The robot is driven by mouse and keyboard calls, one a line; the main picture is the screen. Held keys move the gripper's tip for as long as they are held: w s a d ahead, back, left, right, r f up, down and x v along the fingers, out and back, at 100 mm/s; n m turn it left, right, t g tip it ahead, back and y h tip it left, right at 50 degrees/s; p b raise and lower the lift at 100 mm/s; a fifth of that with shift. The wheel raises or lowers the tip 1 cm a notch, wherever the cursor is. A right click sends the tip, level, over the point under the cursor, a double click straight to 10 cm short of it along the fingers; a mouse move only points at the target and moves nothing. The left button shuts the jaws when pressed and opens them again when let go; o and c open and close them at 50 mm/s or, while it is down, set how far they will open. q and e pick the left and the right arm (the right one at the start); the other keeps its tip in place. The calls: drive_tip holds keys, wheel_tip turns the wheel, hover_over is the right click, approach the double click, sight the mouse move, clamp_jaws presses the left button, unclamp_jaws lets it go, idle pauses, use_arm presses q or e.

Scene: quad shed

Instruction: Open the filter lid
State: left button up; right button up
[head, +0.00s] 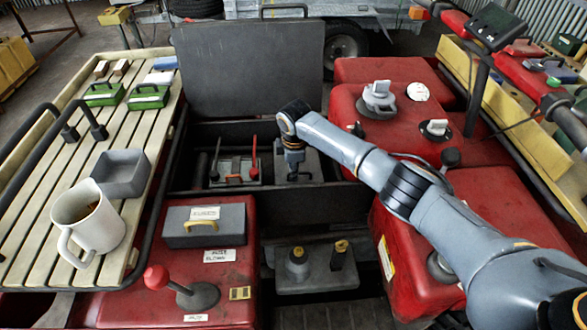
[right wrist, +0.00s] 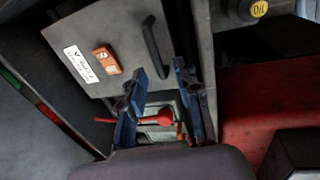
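A grey lid (head: 312,163) lies shut in the dark middle bay, partly hidden by my right arm in the head view. The right wrist view shows the lid (right wrist: 108,48) closer, with a black bar handle (right wrist: 155,47), an orange latch (right wrist: 106,60) and a white label too small to read. I take it for the filter lid. My right gripper (head: 293,172) is low over it. In the right wrist view its blue fingers (right wrist: 158,82) are apart, with the handle in line with the gap between them. I cannot tell whether they touch it. My left gripper is not in view.
A battery-like unit with a red lever (head: 253,158) sits left of the lid. A large dark panel (head: 250,68) stands upright behind the bay. A grey lidded box (head: 178,228) and yellow-capped fillers (head: 297,254) lie in front. Red tanks (head: 345,103) flank the right.

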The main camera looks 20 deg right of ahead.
drive_tip(key=shift+f, duration=0.3)
clamp_jaws()
drive_tip(key=shift+r, duration=0.15)
